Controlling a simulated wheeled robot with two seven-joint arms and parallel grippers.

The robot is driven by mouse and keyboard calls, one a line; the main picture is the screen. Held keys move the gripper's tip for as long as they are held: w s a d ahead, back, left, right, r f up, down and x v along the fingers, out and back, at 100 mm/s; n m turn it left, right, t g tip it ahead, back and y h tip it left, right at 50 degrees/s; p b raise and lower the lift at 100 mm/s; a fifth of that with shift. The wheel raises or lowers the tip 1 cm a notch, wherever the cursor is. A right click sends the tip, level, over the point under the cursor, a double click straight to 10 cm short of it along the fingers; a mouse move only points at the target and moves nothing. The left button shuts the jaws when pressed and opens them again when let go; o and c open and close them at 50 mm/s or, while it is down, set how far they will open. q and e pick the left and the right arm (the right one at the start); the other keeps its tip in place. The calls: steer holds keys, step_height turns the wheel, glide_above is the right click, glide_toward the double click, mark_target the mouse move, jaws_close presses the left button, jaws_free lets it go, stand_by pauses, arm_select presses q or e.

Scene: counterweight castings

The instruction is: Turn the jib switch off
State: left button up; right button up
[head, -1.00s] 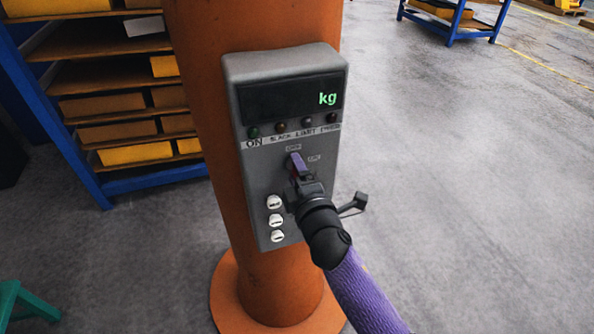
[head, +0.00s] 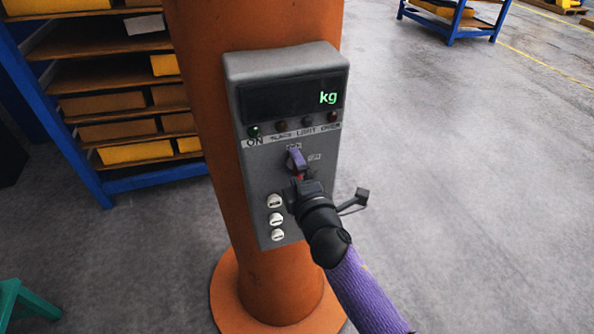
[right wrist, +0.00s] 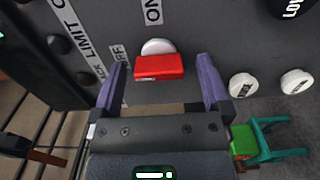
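The jib switch is a red handle (right wrist: 160,67) on a pale round base, set in the face of a grey control box (head: 262,185). In the right wrist view an ON label (right wrist: 153,11) is above it and a partly hidden label, seemingly OFF, is to its left. My right gripper (right wrist: 163,68) is open, with one purple finger on each side of the red handle and visible gaps. In the head view the right gripper (head: 297,160) covers most of the switch, and only a sliver of red shows. I cannot tell which label the switch points to. My left gripper is not in view.
The box is fixed to an orange column (head: 200,90) with a display (head: 290,97) reading kg, a row of lamps and several white buttons (head: 276,219). A blue shelf rack (head: 75,140) stands behind left. A teal stool (head: 20,300) is lower left.

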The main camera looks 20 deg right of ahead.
steer(key=s, duration=1)
steer(key=shift+d+b, duration=0.15)
steer(key=shift+b, duration=0.15)
steer(key=s+d+f+m+g+b, duration=0.1)
steer(key=s+f+m+g+b, duration=0.25)
steer(key=f, duration=0.95)
steer(key=s+f+m+g+b, duration=0.2)
steer(key=s+f+g+b, duration=0.15)
steer(key=f, duration=0.85)
steer(key=s+d+f+m+g+b, duration=0.1)
steer(key=s+f+m+g+b, duration=0.2)
steer(key=f, duration=1)
steer(key=s+d+f+m+g+b, duration=0.3)
steer(key=s+f+m+g+b, duration=0.4)
steer(key=s+f, duration=1.3)
steer(key=s+b, duration=0.1)
steer(key=s, duration=0.2)
steer(key=shift+s+h+b, duration=0.3)
steer(key=shift+s+h, duration=0.1)
steer(key=shift+m, duration=0.25)
